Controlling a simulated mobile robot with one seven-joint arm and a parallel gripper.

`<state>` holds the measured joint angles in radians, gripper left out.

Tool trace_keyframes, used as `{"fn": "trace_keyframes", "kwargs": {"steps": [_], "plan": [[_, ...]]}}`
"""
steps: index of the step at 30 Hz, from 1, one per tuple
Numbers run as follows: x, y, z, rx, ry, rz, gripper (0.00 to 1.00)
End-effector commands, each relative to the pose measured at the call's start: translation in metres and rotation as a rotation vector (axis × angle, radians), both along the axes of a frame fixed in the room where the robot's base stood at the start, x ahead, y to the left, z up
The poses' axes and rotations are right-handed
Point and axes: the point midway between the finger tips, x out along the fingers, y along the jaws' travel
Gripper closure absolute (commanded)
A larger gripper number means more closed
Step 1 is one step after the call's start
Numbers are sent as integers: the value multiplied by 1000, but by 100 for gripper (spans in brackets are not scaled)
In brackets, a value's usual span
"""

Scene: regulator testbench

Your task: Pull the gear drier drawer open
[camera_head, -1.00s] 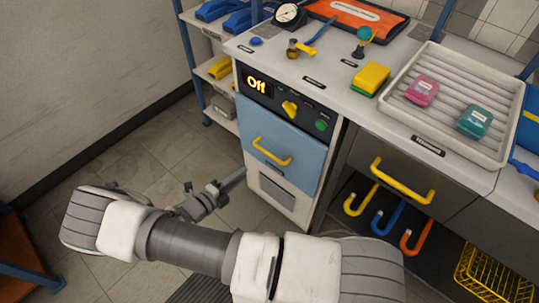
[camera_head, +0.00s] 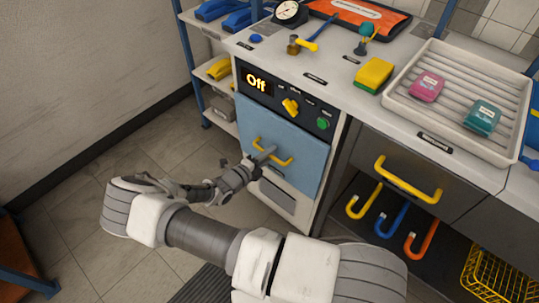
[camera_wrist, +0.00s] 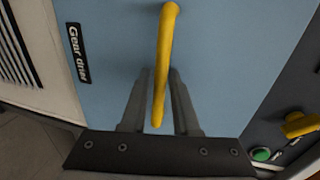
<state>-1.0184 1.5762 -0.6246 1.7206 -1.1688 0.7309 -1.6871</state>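The gear drier drawer has a light blue front (camera_head: 294,137) with a yellow bar handle (camera_head: 287,160), below a black panel that reads "Off". The drawer front looks flush with its cabinet. In the wrist view the blue front (camera_wrist: 215,45) fills most of the picture, with a "Gear drier" label at the left. My gripper (camera_wrist: 160,85) is open, with one finger on each side of the yellow handle (camera_wrist: 163,60). I cannot tell whether either finger touches it.
A yellow knob (camera_head: 291,107) and a green button (camera_head: 323,124) sit on the panel above the drawer. A grey drawer with a yellow handle (camera_head: 407,181) is to the right, over hanging hooks. The floor (camera_head: 130,165) before the cabinet at left is clear.

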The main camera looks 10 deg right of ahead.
Motion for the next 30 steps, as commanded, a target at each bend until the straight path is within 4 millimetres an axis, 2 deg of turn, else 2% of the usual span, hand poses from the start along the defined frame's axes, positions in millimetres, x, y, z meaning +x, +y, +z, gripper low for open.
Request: {"fn": "trace_keyframes", "kwargs": {"steps": [4,9,30], "plan": [[0,0,0,0,0,0,73],[0,0,0,0,0,0,100],[0,0,0,1,-1,0,100]]}}
